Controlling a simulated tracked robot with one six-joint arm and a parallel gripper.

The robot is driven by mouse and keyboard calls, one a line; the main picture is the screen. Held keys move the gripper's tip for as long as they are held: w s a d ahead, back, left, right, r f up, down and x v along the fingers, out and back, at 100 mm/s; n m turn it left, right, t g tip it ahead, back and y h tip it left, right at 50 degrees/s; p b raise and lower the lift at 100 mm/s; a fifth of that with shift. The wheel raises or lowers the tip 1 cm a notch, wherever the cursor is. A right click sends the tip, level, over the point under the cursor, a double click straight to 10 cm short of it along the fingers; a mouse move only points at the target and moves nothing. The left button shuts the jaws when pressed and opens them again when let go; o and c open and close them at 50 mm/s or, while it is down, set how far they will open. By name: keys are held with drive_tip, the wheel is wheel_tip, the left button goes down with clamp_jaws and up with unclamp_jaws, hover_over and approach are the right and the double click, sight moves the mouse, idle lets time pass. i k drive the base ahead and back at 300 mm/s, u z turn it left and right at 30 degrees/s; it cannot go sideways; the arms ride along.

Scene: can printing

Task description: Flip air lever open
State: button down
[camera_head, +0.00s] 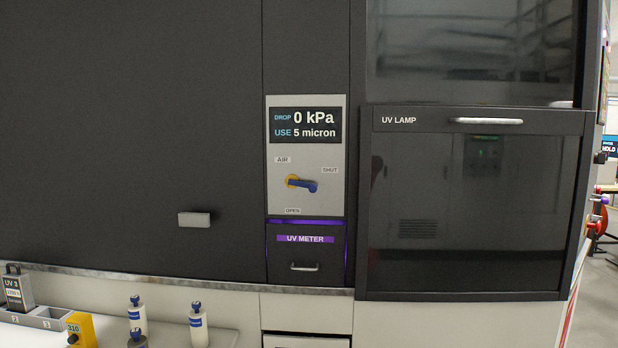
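The air lever (302,184) is a blue handle on a yellow-orange pivot, set on a light grey panel (333,207) in the middle of the view. It points right and slightly down from its pivot. The AIR label is above it, SHUT is to its upper right, and OPEN is below it. The handle lies nearer the SHUT side than straight down at OPEN. A display (306,125) above the lever reads DROP 0 kPa and USE 5 micron. My gripper is not in view.
A UV METER drawer (290,254) with a small handle sits below the panel. The UV LAMP door (470,215) is at right. A pale block handle (194,219) is on the dark wall at left. Bottles (198,325) and a grey tray (45,318) stand on the lower-left counter.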

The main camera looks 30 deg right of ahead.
sight(312, 187)
drive_tip(key=u, duration=0.05)
drive_tip(key=i, duration=1)
drive_tip(key=z, duration=0.1)
